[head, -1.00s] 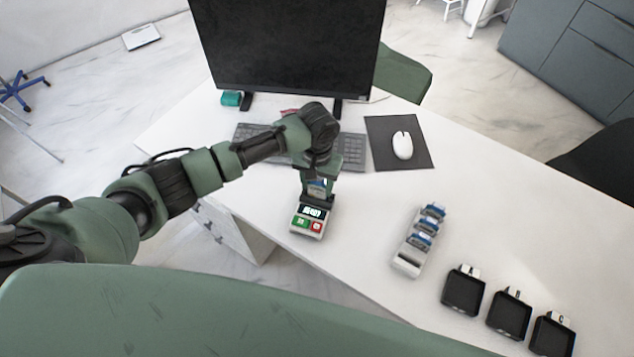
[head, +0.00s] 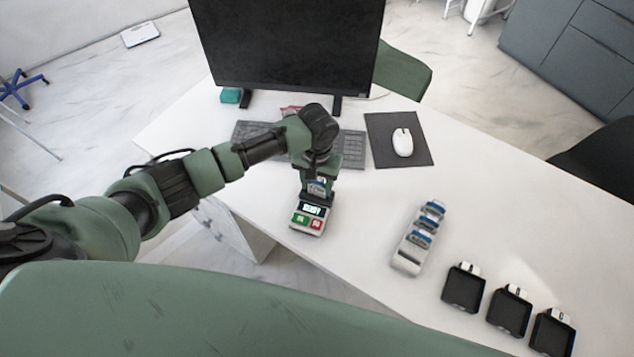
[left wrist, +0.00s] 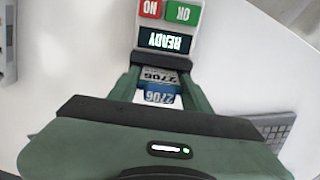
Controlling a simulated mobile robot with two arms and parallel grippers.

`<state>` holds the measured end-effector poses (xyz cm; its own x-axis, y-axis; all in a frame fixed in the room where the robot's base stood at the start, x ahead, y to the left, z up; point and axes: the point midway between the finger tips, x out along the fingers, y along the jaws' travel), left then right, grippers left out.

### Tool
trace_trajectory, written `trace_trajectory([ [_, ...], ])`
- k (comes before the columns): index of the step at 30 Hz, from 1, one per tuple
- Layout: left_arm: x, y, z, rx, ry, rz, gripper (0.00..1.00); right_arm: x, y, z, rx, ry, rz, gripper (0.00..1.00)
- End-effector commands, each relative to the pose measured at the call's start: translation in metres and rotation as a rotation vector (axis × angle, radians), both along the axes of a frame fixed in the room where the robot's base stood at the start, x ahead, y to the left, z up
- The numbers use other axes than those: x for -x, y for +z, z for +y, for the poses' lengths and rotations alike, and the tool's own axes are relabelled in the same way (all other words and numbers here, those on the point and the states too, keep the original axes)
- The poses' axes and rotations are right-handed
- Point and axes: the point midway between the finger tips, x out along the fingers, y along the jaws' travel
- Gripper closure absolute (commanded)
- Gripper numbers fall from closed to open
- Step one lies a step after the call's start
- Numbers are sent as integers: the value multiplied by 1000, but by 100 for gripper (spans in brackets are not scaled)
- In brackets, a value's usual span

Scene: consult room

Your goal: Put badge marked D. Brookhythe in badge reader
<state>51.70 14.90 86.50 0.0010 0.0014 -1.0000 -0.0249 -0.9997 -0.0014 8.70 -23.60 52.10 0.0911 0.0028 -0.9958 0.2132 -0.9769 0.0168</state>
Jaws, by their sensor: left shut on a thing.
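My left gripper (head: 318,186) is shut on a badge with a blue top (head: 318,183), right at the slot end of the badge reader (head: 312,217). In the left wrist view the badge (left wrist: 158,94) shows the number 2706 between the fingers, upside down; no name is readable. Its far end meets the dark slot edge of the reader (left wrist: 166,42); how deep it sits I cannot tell. The reader display reads READY, with green OK and red NO buttons. My right gripper is not in view.
A rack (head: 415,240) with several blue-topped badges stands to the right. Black trays (head: 463,290) line the front right. A keyboard (head: 350,150), a monitor (head: 285,45) and a mouse (head: 402,142) on a dark mat are behind. The desk between reader and rack is clear.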

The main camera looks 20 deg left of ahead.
Motion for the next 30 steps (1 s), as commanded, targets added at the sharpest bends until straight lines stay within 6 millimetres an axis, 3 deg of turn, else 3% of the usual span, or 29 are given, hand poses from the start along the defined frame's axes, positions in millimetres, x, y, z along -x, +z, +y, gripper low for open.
trace_trajectory([
  [27,0,-14,0,0,0,0,90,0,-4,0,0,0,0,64],
  [28,0,-14,0,0,0,0,49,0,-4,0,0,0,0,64],
  [30,0,-14,0,0,0,0,30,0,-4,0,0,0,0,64],
])
